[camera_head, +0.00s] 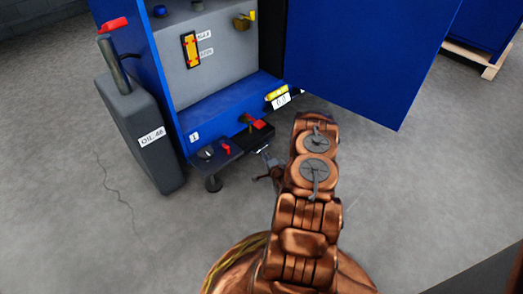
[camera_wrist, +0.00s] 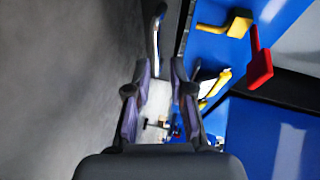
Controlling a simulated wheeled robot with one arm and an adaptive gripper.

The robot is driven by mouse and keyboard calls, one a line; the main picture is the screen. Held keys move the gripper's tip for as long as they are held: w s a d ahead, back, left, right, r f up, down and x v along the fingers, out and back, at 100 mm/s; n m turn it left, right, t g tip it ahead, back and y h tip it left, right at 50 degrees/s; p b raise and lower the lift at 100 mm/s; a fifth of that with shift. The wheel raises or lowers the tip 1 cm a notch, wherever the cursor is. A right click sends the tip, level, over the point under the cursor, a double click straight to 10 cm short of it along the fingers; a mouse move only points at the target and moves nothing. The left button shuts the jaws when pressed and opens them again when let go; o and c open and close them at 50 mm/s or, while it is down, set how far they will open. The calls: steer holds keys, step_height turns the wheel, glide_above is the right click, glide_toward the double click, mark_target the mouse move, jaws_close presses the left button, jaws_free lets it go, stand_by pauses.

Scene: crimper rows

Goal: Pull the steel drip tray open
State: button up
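A dark, flat tray-like ledge (camera_head: 232,152) juts out at the foot of the blue cabinet in the head view. I take it for the steel drip tray, but its outline is partly covered by fittings. In the wrist view a curved, shiny metal bar (camera_wrist: 156,38), which looks like a handle, stands just beyond my fingertips, roughly in line with the gap. My gripper (camera_wrist: 160,78) is open, with a finger on each side of an empty gap. In the head view my gripper (camera_head: 268,170) is low beside the ledge's front edge, partly hidden by my arm.
The blue cabinet (camera_head: 228,104) has its door (camera_head: 365,55) swung open at right. A grey oil can (camera_head: 143,125) stands left of it. Red-handled (camera_wrist: 260,65) and yellow fittings (camera_wrist: 238,24) lie right of my fingers. Concrete floor (camera_head: 90,215) is clear in front.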

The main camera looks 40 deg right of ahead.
mark_target(262, 148)
steer(key=shift+m+t+h, duration=0.3)
steer(key=shift+m, duration=0.3)
steer(key=shift+d+f+b+x, duration=0.1)
steer(key=shift+f+b+x, duration=0.15)
steer(key=shift+b+x, duration=1.1)
steer(key=shift+d+f+b+x, duration=0.2)
steer(key=shift+b+x, duration=0.2)
steer(key=shift+x, duration=1.7)
steer(key=shift+s, duration=0.25)
steer(key=shift+c, duration=0.2)
jaws_close()
steer(key=shift+a, duration=0.1)
